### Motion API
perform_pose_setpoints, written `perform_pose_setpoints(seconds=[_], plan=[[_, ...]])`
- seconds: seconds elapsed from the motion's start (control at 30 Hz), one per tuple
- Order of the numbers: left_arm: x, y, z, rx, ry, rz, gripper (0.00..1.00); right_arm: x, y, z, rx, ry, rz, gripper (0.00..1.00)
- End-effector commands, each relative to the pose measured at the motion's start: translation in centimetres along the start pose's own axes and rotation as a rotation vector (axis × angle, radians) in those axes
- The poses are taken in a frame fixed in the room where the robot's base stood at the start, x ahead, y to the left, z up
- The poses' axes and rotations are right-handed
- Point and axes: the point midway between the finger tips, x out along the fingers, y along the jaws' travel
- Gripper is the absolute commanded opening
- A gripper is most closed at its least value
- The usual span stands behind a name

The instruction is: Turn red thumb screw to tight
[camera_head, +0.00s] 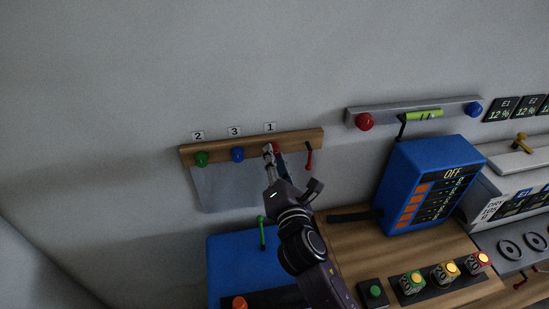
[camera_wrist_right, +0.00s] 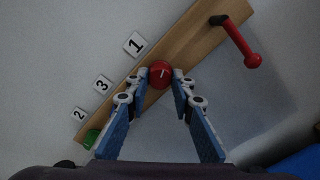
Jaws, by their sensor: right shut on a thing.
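The red thumb screw (camera_wrist_right: 160,74) sits on a wooden rail (camera_head: 302,139) on the wall, below the label 1 (camera_head: 270,127). It has a small white mark on its face. In the head view only a bit of its red shows past my gripper. My right gripper (camera_head: 271,152) is shut on the red thumb screw, with a fingertip on either side of it in the right wrist view. A blue thumb screw (camera_head: 237,154) under label 3 and a green thumb screw (camera_head: 201,158) under label 2 are on the same rail. My left gripper is not in view.
A red lever (camera_head: 309,157) sticks out at the rail's right end, close to my gripper. A grey panel hangs under the rail. A blue box (camera_head: 232,254) with a green lever (camera_head: 262,233) stands below. A blue OFF unit (camera_head: 400,170) is on the right.

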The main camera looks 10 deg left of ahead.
Motion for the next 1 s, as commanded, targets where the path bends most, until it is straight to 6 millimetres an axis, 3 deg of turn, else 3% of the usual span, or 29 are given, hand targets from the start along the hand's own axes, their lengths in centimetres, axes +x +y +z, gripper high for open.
perform_pose_setpoints(seconds=[0.3, 0.77, 0.8, 0.93, 1.0], plan=[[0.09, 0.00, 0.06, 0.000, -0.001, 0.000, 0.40, -0.02, -0.08, 0.02, 0.107, -0.001, -0.002, 0.00], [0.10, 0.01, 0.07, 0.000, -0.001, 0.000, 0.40, -0.01, -0.09, 0.01, 0.120, 0.000, -0.002, 0.00], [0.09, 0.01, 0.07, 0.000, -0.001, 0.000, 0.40, -0.01, -0.09, 0.01, 0.120, 0.000, -0.002, 0.25], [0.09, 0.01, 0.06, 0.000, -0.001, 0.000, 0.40, -0.01, -0.07, 0.01, 0.119, 0.000, -0.002, 0.40], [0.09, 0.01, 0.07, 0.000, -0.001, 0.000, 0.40, -0.01, -0.06, 0.01, 0.119, 0.000, -0.002, 0.40]])
